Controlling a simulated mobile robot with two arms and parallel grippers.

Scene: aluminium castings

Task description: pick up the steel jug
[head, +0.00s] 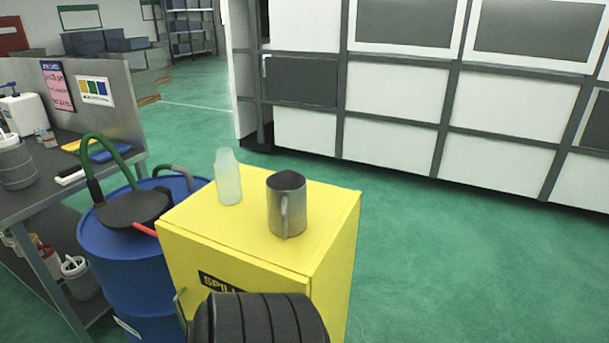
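The steel jug (274,212) stands upright on top of a yellow cabinet (213,248), near its middle. It is a grey metal cylinder with a dark top, and its handle faces the camera. A translucent pale bottle (228,180) stands upright to the left of the jug and a little behind it, apart from it. Neither of my grippers is in view, and nothing touches the jug.
A workbench (35,200) with containers is at the far left. White panelled walling (395,92) stands behind. Green floor (450,270) to the right is clear.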

